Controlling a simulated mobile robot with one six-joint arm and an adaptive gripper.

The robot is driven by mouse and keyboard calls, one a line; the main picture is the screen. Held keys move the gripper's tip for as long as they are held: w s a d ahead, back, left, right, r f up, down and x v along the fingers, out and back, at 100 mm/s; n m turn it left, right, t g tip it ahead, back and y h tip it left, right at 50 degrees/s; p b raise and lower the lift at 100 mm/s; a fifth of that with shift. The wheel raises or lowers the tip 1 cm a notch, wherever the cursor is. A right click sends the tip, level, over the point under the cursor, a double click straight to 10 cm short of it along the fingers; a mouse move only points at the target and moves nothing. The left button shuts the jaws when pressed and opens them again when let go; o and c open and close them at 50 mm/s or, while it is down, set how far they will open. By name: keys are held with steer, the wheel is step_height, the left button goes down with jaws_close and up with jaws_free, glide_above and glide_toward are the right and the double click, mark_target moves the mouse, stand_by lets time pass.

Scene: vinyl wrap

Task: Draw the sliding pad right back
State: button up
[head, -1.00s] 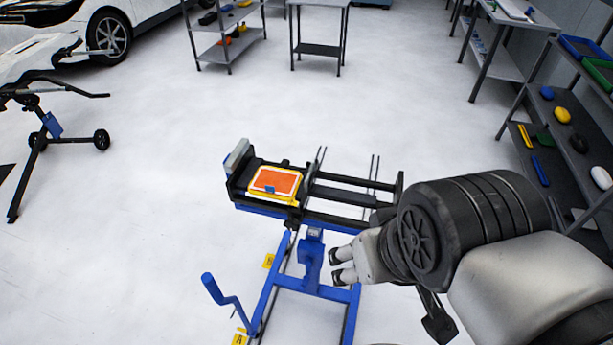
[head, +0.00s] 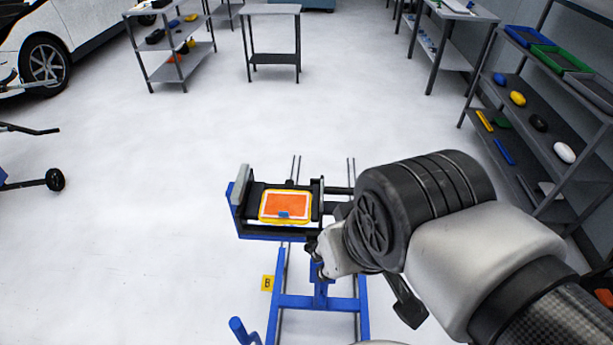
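A blue-framed stand (head: 300,301) carries a black clamp bed with a light grey pad (head: 239,186) at its left end. An upright black plate (head: 317,198), which looks like the sliding pad, stands across the bed just right of an orange panel with a yellow border (head: 286,205). Rails run on to the right behind my arm, which hides the bed's right end. My gripper (head: 317,256) is low at the front right of the bed, close to its front edge. Its dark fingertips are small and partly hidden, so I cannot tell their opening or any contact.
A shelf rack (head: 540,120) with coloured items stands at the right. A small table (head: 272,40) and another rack (head: 170,45) stand at the back. A wheeled stand (head: 30,180) is at the left edge. The white floor between is clear.

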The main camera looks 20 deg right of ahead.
steer(key=w+d+r+m+g+p, duration=0.15)
steer(key=w+r, duration=0.35)
steer(key=w, duration=0.5)
steer(key=m+g+y+p, duration=0.2)
steer(key=m+p, duration=0.1)
steer(key=p, duration=0.1)
glide_above(322, 190)
steer(key=s+d, duration=0.2)
steer(key=d, duration=0.2)
step_height(322, 190, down, 9)
steer(key=a+f+b, duration=0.1)
steer(key=f, duration=0.4)
steer(key=w+a+f+b, duration=0.1)
steer(key=f+b, duration=0.1)
steer(key=f, duration=0.4)
steer(key=a+f+b, duration=0.1)
steer(key=f, duration=0.5)
steer(key=shift+w+a, duration=0.25)
steer(key=shift+w, duration=0.15)
jaws_close()
